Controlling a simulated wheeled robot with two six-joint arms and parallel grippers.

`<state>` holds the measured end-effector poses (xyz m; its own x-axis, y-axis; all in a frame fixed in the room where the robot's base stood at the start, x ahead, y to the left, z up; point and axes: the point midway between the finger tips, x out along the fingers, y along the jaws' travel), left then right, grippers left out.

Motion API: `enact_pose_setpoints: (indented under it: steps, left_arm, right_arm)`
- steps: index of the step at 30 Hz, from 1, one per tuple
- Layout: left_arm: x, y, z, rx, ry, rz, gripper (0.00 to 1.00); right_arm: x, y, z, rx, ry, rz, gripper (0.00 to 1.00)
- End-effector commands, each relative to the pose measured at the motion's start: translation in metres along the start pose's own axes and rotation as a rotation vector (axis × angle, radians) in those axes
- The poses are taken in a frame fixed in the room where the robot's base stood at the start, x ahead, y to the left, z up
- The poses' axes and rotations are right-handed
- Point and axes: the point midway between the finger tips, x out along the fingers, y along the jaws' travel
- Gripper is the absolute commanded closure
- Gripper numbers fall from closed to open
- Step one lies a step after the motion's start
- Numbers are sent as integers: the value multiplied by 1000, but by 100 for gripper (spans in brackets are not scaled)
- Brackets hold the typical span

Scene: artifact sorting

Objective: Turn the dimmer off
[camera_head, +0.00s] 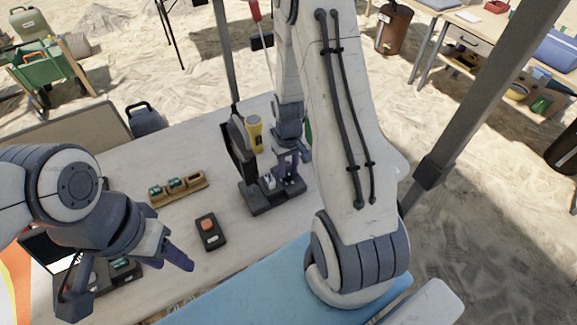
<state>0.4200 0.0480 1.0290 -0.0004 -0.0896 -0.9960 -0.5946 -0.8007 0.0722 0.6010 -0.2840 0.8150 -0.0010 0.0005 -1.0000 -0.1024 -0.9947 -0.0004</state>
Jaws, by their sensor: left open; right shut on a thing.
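A small dark box with an orange round knob (208,224) lies on the table and looks like the dimmer. I cannot read the knob's setting. My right gripper (288,180) is away from it, pointing down over the base of a dark stand device (262,202) with a yellow part. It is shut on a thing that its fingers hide. My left gripper (128,276) is open at the lower left, its fingers wide apart. It is to the left of the orange-knobbed box and apart from it.
A wooden rack (180,193) with teal pieces stands behind the dimmer. A dark tray (125,271) shows by my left gripper. A blue mat (250,295) covers the front of the table (165,230). My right arm hides much of the right side.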

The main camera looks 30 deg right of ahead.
Motion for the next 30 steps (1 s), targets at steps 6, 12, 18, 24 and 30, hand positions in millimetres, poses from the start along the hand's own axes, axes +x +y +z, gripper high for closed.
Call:
enact_pose_setpoints:
  steps: [6,12,18,24,30]
  left_arm:
    - [-4,0,0,0,0,0,50]
    - [-5,0,0,0,0,0,50]
    - [-6,0,0,0,0,0,50]
    - [-6,0,0,0,0,0,50]
    - [-6,0,0,0,0,0,50]
  right_arm:
    - [-1,0,-1,-149,4,1,100]
    - [-1,0,-2,-236,5,1,100]
    - [-1,0,-2,-277,5,2,100]
    - [-1,0,-2,-288,4,2,100]
    - [-1,0,-1,-288,4,1,100]
